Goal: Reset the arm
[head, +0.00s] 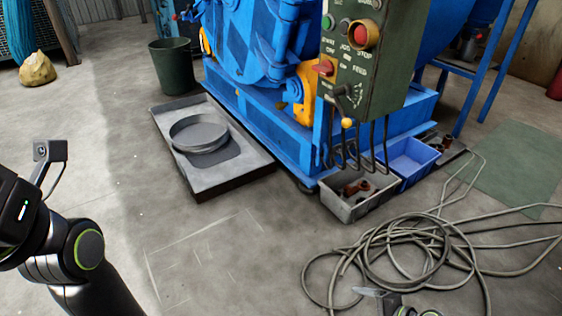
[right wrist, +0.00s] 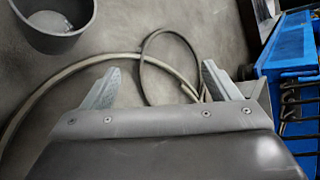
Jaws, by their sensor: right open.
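My right gripper (right wrist: 162,85) is open in the right wrist view, its two grey fingers wide apart with nothing between them. Grey hose on the floor shows below and behind the fingers. In the head view, a small part of my right arm shows at the bottom edge, over the coiled hose (head: 392,250). My left arm (head: 75,250) is bent at the left edge of the head view. The fingers of my left gripper are outside the picture.
A blue drum machine (head: 262,110) with a green control box (head: 362,75) stands at the back. A grey tray (head: 225,184) holds a round pan (head: 199,134). A dark bucket (head: 171,67), grey bin (head: 350,206) and blue bin (head: 412,156) stand around it. The front-centre floor is clear.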

